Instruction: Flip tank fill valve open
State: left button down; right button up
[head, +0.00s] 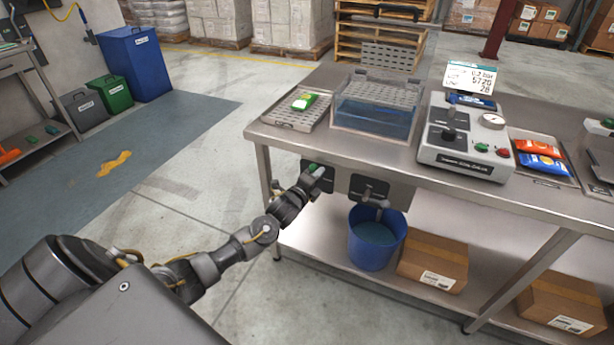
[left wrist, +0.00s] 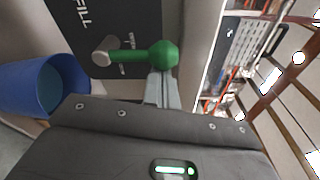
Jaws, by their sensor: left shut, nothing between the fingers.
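The fill valve is a green lever with a round knob (left wrist: 163,54) on a metal pivot (left wrist: 105,50), mounted on a dark plate marked FILL (left wrist: 90,18). In the left wrist view the lever points right from the pivot. In the head view its plate (head: 327,183) is on the table's front, mostly behind my gripper. My left gripper (left wrist: 162,88) is shut and empty, its fingertips right at the knob; I cannot tell if they touch. It also shows in the head view (head: 314,178). The clear tank (head: 372,118) with blue water stands on the table above. My right gripper is not in view.
A second valve (head: 370,190) with a spout sits to the right, over a blue bucket (head: 375,240) on the lower shelf, beside a cardboard box (head: 433,262).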

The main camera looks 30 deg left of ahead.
pick_arm(q)
jog(key=shift+s, duration=0.1)
jog(key=shift+d, duration=0.2)
jog(key=d, duration=0.2)
jog(key=d+f, duration=0.1)
jog(key=shift+w+d, duration=0.25)
jog(key=shift+w, duration=0.1)
jog(key=s, duration=0.9)
jog(key=shift+r, duration=0.25)
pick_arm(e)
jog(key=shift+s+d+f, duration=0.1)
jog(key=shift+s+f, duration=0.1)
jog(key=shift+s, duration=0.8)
pick_arm(q)
jog(key=shift+s, duration=0.1)
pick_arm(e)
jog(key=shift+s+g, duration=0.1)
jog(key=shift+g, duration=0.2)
